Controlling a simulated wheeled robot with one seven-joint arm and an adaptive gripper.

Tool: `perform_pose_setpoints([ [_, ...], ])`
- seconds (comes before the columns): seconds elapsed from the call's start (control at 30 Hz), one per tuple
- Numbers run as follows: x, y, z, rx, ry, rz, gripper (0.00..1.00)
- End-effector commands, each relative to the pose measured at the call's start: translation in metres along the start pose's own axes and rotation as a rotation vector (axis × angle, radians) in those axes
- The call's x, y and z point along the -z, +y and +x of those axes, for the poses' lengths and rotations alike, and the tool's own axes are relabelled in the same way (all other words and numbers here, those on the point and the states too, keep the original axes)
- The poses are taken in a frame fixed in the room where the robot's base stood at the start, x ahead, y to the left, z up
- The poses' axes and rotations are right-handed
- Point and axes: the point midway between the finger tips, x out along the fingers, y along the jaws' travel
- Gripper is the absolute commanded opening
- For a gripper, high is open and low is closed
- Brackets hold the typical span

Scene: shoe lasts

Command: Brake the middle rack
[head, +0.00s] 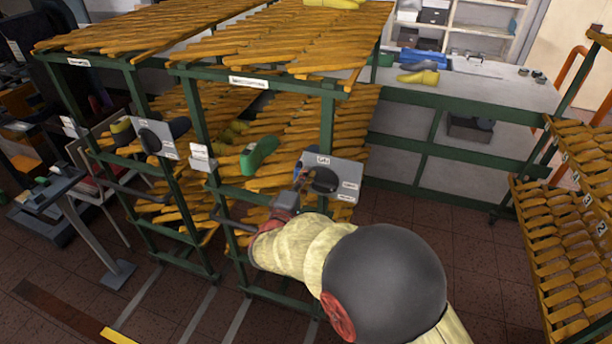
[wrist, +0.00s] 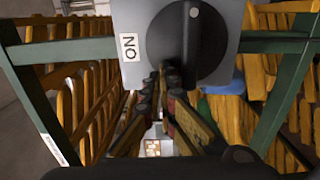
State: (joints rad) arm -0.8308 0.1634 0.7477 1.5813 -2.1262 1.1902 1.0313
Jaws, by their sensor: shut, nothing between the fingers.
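The rack in the middle of the head view is a green frame (head: 327,125) holding wooden shoe lasts. A grey plate (head: 345,172) with a round black knob (head: 323,180) is fixed to its front post. In the wrist view the plate (wrist: 137,15) fills the top, with an ON label at its left. The black knob (wrist: 212,45) has a raised bar with a white dot at its upper end. My gripper (wrist: 165,78) is shut and empty, its tips at the knob's lower left edge; I cannot tell if they touch. In the head view my arm partly hides the gripper.
A similar rack (head: 140,95) with its own plate and knob (head: 153,138) stands at left. Another rack of lasts (head: 570,230) stands at right. A bench (head: 480,95) runs behind. Brown tiled floor (head: 480,280) is clear between the middle and right racks.

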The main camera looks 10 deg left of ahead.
Motion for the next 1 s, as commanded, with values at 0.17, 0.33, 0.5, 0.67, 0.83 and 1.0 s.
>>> perform_pose_setpoints([
  [0.17, 0.000, -0.010, 0.000, 0.000, 0.000, 0.000, 0.00],
  [0.33, -0.001, -0.011, 0.000, 0.001, 0.000, 0.000, 0.00],
  [0.5, -0.001, -0.011, -0.001, 0.001, 0.000, -0.001, 0.00],
  [0.67, -0.001, -0.012, -0.001, 0.002, 0.000, -0.001, 0.00],
  [0.83, -0.001, -0.019, -0.001, 0.002, 0.000, -0.001, 0.00],
  [1.0, -0.001, -0.026, -0.001, 0.003, -0.001, -0.001, 0.00],
])
